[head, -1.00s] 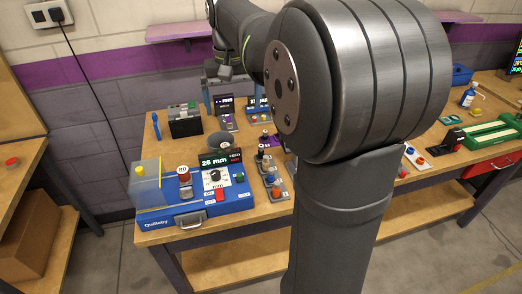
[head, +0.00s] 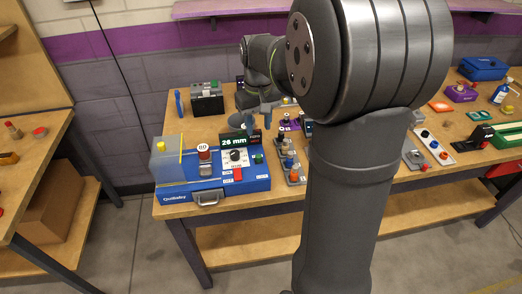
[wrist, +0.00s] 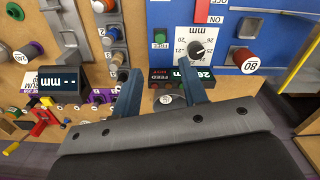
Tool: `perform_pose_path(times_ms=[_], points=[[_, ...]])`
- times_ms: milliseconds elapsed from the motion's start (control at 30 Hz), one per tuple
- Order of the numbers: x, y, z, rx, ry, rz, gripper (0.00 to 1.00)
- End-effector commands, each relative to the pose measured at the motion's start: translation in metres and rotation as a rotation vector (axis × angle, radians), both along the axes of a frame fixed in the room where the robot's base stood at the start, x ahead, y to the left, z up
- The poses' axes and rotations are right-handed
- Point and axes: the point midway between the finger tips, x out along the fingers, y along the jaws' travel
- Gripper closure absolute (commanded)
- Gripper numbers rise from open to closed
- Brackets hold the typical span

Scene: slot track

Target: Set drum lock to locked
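A blue machine marked Quillaby (head: 235,192) sits at the table's left end, with a display reading 26 mm (head: 234,141). Its face has a black dial on a white plate (head: 236,157), a red switch (head: 238,174), a green button (head: 258,158) and a brownish-red cylinder with a numbered white top (head: 204,156). No part is legibly labelled drum lock, so I cannot tell which it is. My gripper (wrist: 156,72) is open and empty, above the machine's back edge by the display. In the wrist view the machine (wrist: 225,65) appears upside down, its dial (wrist: 197,50) beyond the fingertips.
A black box (head: 206,98) stands behind. My upper arm hides the table's middle.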

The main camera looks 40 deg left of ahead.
Motion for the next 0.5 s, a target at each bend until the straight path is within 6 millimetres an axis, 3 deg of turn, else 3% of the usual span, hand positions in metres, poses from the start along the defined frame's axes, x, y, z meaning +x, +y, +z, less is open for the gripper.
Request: perform_pose_path(times_ms=[300, 500], points=[[-0.001, -0.001, -0.071, -0.004, 0.003, -0.001, 0.61], [0.000, 0.000, -0.102, -0.001, 0.002, -0.001, 0.61]])
